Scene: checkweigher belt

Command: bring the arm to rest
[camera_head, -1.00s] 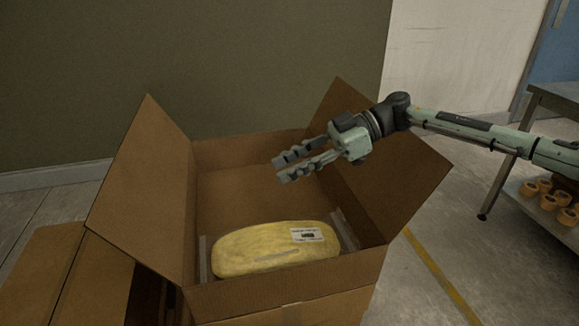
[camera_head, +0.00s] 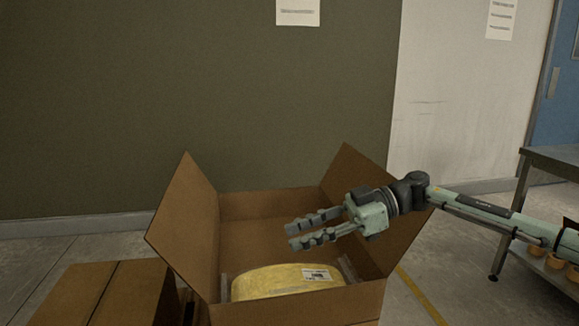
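My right gripper (camera_head: 291,236) reaches in from the right over an open cardboard box (camera_head: 262,204). Its two fingers point left with a gap between them, and nothing is between them. A yellow wrapped package (camera_head: 262,283) with a white label (camera_head: 316,274) lies inside the box, below the gripper and apart from it. The box's front wall hides the package's lower part. My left gripper is not in view.
The box's left flap (camera_head: 187,222) and right flap stand up, the right one partly behind my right gripper. Another cardboard box (camera_head: 112,293) stands at lower left. A metal table (camera_head: 552,160) with rolls on its lower shelf is at right. A green wall (camera_head: 120,110) is behind.

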